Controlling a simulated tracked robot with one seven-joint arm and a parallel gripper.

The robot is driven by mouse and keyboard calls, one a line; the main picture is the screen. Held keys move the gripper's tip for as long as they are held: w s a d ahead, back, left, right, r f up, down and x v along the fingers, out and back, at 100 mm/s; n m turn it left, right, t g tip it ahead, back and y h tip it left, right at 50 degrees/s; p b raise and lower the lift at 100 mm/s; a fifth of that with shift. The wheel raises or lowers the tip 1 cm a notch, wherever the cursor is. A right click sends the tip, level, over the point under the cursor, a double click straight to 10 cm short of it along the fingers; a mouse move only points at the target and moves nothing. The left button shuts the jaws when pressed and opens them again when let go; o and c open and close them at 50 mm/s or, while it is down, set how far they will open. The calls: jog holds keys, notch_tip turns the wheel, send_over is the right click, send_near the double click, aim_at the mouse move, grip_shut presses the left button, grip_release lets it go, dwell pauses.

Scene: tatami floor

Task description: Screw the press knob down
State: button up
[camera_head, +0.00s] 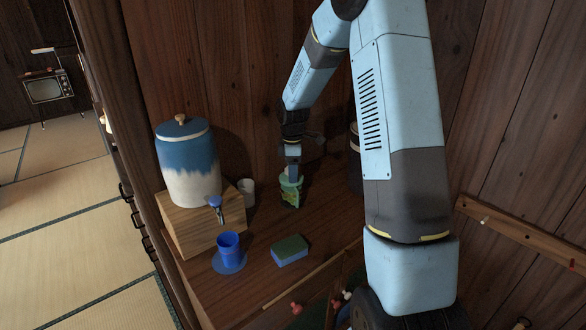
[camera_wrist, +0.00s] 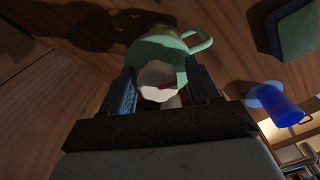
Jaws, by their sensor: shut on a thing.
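My gripper (camera_head: 292,174) points down at the back of the wooden counter. A dark banded vessel (camera_head: 354,158) stands at the back, mostly hidden behind my arm.
A blue-and-white dispenser (camera_head: 190,165) with a tap sits on a wooden block (camera_head: 200,220) at left. A pale cup (camera_head: 246,192) stands beside it. In front are a blue cup (camera_head: 228,245) on a blue saucer and a green-blue sponge (camera_head: 290,251). A peg rail (camera_head: 530,238) is at right.

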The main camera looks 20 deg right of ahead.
jog(key=m, duration=0.3)
jog(key=f+m, duration=0.1)
jog(key=m, duration=0.2)
jog(key=shift+s+m, duration=0.2)
jog(key=shift+m, duration=0.2)
jog(key=shift+c, duration=1)
jog(key=m, duration=0.3)
jog(key=shift+a+f, duration=0.1)
jog(key=shift+a, duration=0.05)
jog(key=m, duration=0.3)
jog(key=o, duration=0.5)
jog(key=shift+o, duration=0.8)
jog(key=shift+w+r, duration=0.25)
jog(key=shift+r, duration=0.6)
jog(key=shift+w+r, duration=0.1)
jog(key=shift+r, duration=3.65)
